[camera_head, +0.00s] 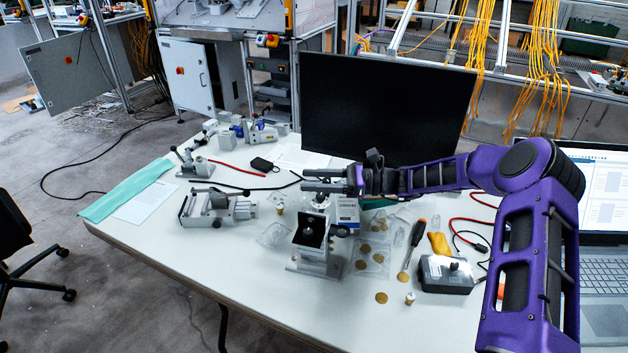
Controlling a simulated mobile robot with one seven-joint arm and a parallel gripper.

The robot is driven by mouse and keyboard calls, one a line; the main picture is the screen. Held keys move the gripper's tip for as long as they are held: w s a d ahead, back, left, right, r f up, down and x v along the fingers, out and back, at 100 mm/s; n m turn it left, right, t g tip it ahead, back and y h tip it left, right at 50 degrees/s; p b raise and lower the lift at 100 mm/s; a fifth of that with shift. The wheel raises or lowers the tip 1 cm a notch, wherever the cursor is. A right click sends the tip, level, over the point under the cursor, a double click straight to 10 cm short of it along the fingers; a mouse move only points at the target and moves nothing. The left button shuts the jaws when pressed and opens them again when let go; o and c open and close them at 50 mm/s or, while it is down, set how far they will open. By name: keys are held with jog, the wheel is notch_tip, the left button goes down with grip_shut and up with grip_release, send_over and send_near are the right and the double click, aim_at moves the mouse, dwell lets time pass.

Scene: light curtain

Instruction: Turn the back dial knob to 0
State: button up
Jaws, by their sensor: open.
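My purple arm reaches in from the right, and my gripper (306,180) is open, its two fingers pointing left. In the picture it is just above a metal fixture (318,262) with a dark, open-topped front. A small round silver part (319,203) at the top back of this fixture lies just below the fingers. It may be the back dial knob, but I cannot tell, and no dial marks are readable. I see nothing between the fingers. Whether they touch the part below cannot be told from this view.
A black monitor (385,105) stands close behind my gripper. A metal vise-like device (218,207) lies left. A laptop (600,270) is far right. The table's front left is clear.

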jog(key=shift+c, duration=0.2)
grip_shut()
jog(key=shift+s+f+n+g, duration=0.1)
jog(key=shift+n+g, duration=0.2)
jog(key=shift+g, duration=0.1)
jog(key=shift+s+d+n+g+h+b, duration=0.1)
jog(key=shift+s+n+g+h+b, duration=0.15)
jog(key=shift+n+g+h+b, duration=0.75)
jog(key=shift+s+d+n+g+h+b, duration=0.15)
jog(key=shift+s+n+g+h+b, duration=0.15)
jog(key=shift+n+g, duration=1.3)
jog(key=shift+s+d+n+g+h+b, duration=0.1)
jog(key=shift+s+n+g+h+b, duration=0.35)
jog(key=shift+g, duration=1.55)
jog(key=shift+w+d+n+g+h, duration=0.1)
jog(key=shift+n+g+h, duration=0.4)
jog(key=shift+n+h, duration=0.05)
jog(key=shift+o, duration=0.2)
grip_release()
